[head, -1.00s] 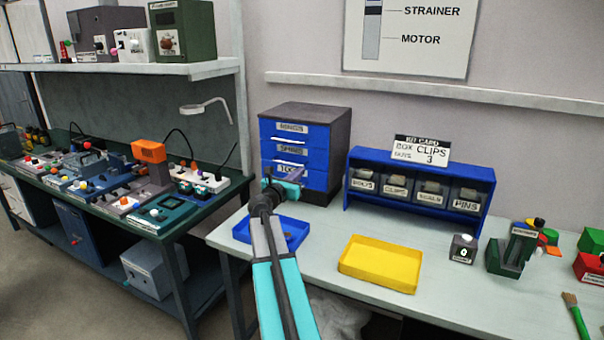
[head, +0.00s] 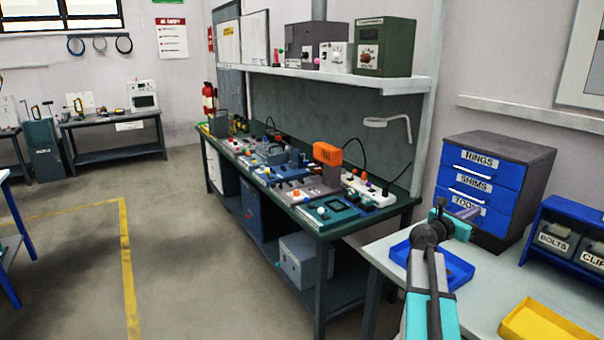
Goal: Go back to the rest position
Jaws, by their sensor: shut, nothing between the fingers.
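My arm reaches up from the bottom right of the head view. My gripper (head: 464,214) is at its end, in front of the blue drawer cabinet (head: 484,190) labelled RINGS, SHIMS and a partly covered third drawer. It is above the back of the blue tray (head: 460,270) on the pale bench. The fingers are small and seen from behind at an angle. They are shut and hold nothing.
A yellow tray (head: 545,322) and a blue bin rack (head: 570,235) stand at the right on the pale bench (head: 490,305). A dark workbench (head: 330,228) with several devices is left of it. Open floor (head: 175,250) with a yellow line lies further left.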

